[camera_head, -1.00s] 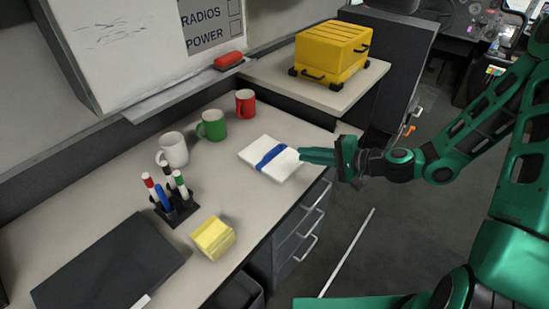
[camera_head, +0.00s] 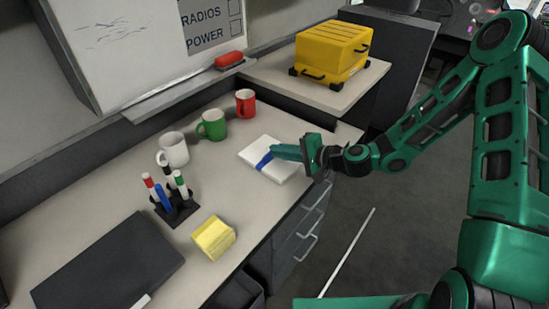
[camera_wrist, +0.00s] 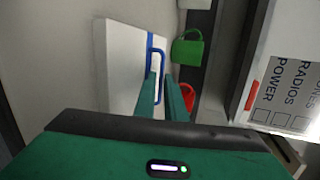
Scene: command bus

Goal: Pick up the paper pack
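The paper pack (camera_head: 254,149) is a flat white block with a blue band, lying near the right edge of the desk. In the wrist view the pack (camera_wrist: 122,65) fills the upper left, and its blue strap (camera_wrist: 158,55) stands up as a loop. My gripper (camera_head: 277,153) reaches over the pack from the right. In the wrist view its two green fingers (camera_wrist: 163,82) are apart, with the strap between them. A narrow gap shows between the fingers, and I see no firm grip on the strap. The fingers hide part of the band in the head view.
White (camera_head: 173,150), green (camera_head: 211,125) and red (camera_head: 245,103) mugs stand behind the pack. A pen holder (camera_head: 177,211), yellow note block (camera_head: 213,238) and dark folder (camera_head: 108,263) lie to the left. A yellow case (camera_head: 331,52) stands on the raised shelf behind.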

